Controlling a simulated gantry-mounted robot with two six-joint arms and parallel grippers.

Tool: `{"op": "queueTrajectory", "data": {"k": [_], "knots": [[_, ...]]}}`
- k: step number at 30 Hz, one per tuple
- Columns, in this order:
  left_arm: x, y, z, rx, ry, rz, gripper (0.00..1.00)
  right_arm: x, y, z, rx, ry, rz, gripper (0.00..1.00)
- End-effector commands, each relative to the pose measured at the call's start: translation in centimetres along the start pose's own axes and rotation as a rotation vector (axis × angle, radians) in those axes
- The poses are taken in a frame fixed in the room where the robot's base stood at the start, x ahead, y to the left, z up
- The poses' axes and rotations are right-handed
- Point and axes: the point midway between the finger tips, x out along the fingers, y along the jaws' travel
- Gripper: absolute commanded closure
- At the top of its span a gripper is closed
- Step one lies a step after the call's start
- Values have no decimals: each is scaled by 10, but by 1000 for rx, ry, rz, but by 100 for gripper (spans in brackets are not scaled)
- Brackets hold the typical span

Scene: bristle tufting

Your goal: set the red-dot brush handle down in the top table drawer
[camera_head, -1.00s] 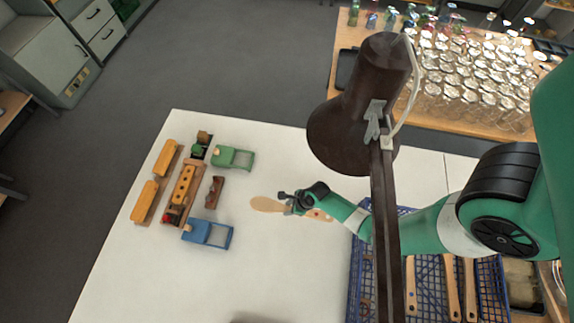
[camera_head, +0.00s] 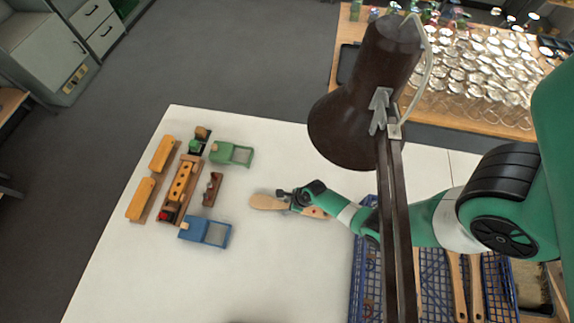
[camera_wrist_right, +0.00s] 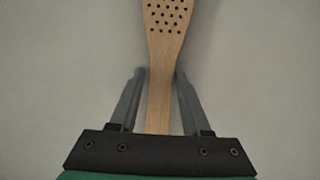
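The wooden brush handle (camera_head: 268,202) shows over the white table in the head view. My right gripper (camera_head: 287,197) is across its middle. Whether the handle clears the tabletop is hard to tell. No open table drawer shows. My left gripper is not in view.
Wooden toy vehicles, including a blue truck (camera_head: 205,231) and a green one (camera_head: 232,154), lie on the left of the white table (camera_head: 150,285). A dark lamp (camera_head: 345,128) stands in front of my right arm. A blue crate (camera_head: 357,292) holds more handles. The front-middle table is clear.

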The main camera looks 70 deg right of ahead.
Motion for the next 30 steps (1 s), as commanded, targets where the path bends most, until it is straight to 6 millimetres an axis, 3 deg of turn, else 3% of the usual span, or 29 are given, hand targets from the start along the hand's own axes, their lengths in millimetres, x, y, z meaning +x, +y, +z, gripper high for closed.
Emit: {"op": "queueTrajectory", "data": {"k": [14, 24, 30], "knots": [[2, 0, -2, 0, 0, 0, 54, -3, -2, 1, -2, 0, -7, 30], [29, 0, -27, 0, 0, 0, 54, -63, -1, 3, 0, -1, -6, 30], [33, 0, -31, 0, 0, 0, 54, -78, -1, 1, -1, 0, -4, 30]]}}
